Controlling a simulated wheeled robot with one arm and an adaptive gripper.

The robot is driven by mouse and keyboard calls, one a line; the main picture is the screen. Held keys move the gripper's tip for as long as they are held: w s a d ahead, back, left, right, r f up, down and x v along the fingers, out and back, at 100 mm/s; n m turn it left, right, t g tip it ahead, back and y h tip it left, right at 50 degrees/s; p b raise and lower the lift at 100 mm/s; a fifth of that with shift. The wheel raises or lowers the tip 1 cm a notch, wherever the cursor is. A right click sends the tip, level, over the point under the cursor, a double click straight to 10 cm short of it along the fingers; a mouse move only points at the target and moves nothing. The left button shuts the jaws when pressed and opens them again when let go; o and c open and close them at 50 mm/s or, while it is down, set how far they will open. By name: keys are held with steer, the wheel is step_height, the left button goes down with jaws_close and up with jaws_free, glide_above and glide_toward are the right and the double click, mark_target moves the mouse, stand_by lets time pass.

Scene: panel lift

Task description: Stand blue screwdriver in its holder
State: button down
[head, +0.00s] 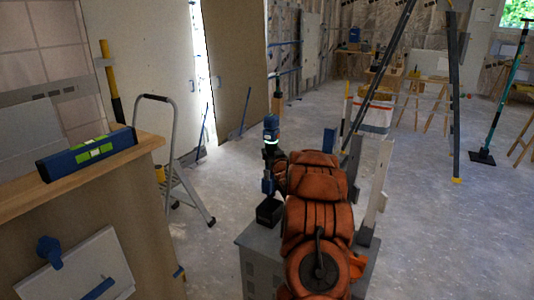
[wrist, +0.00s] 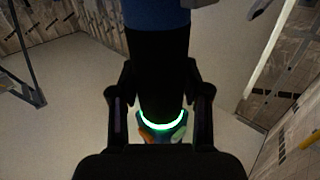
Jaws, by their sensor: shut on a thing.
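The blue screwdriver (head: 271,124) is upright in the head view, with a blue top, a glowing green ring, a black middle and a blue lower end. My gripper (head: 272,160) is shut around its black middle. In the wrist view, the fingers of my gripper (wrist: 160,105) lie on both sides of the black part of the screwdriver (wrist: 157,60). The black box-shaped holder (head: 269,213) stands on a grey cabinet, below the screwdriver's lower end. I cannot tell whether that end is just above the holder's opening or at it.
The grey cabinet (head: 258,262) is under the holder, partly hidden by my orange arm. A wooden counter (head: 85,175) with a blue spirit level (head: 88,154) stands at left. A stepladder (head: 172,160) is beyond it. Open floor lies behind and to the right.

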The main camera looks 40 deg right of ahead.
steer(key=b, duration=0.1)
glide_above(272, 180)
steer(key=x, duration=0.3)
steer(key=shift+s+d+f, duration=0.1)
steer(key=shift+s+f, duration=0.05)
steer(key=shift+f, duration=1.25)
steer(key=shift+s+d+f, duration=0.1)
steer(key=shift+s+f, duration=0.05)
steer(key=shift+f, duration=1.3)
steer(key=shift+a+b, duration=0.15)
steer(key=shift+b, duration=0.15)
steer(key=shift+s+f+b, duration=0.1)
steer(key=shift+f+b, duration=0.9)
steer(key=shift+f, duration=1.85)
stand_by(0.8)
steer(key=shift+c, duration=2.3)
jaws_free()
steer(key=shift+f, duration=0.1)
